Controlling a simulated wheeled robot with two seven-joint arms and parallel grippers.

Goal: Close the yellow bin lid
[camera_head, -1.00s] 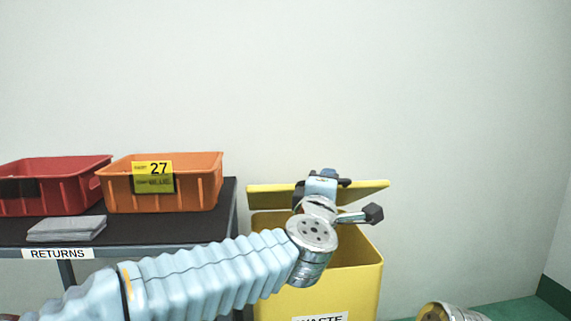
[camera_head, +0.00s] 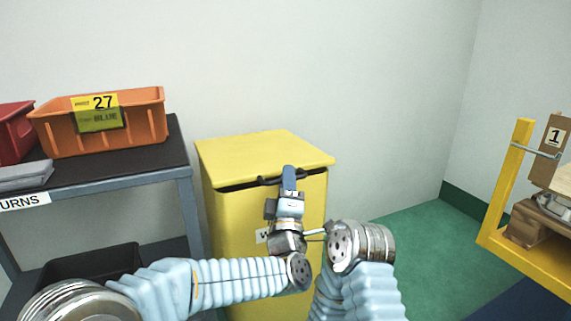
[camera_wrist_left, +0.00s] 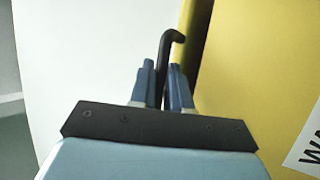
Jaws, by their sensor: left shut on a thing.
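The yellow bin (camera_head: 228,235) stands on the floor at the middle of the head view. Its yellow lid (camera_head: 262,150) lies down over the top, nearly level, with a dark band under its front edge. A black bar handle (camera_head: 267,180) runs along that front edge. My left gripper (camera_head: 289,178) is at the handle, in front of the lid. In the left wrist view, its blue fingers (camera_wrist_left: 164,88) are shut on the black handle (camera_wrist_left: 172,40), next to the yellow bin side. My right arm shows at the lower middle, but its gripper is not visible.
A dark-topped shelf (camera_head: 150,160) with an orange crate (camera_head: 150,125) and a red crate (camera_head: 12,135) stands left of the bin. A yellow cart (camera_head: 500,215) with boxes stands at the right. Green floor (camera_head: 425,245) between bin and cart is clear.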

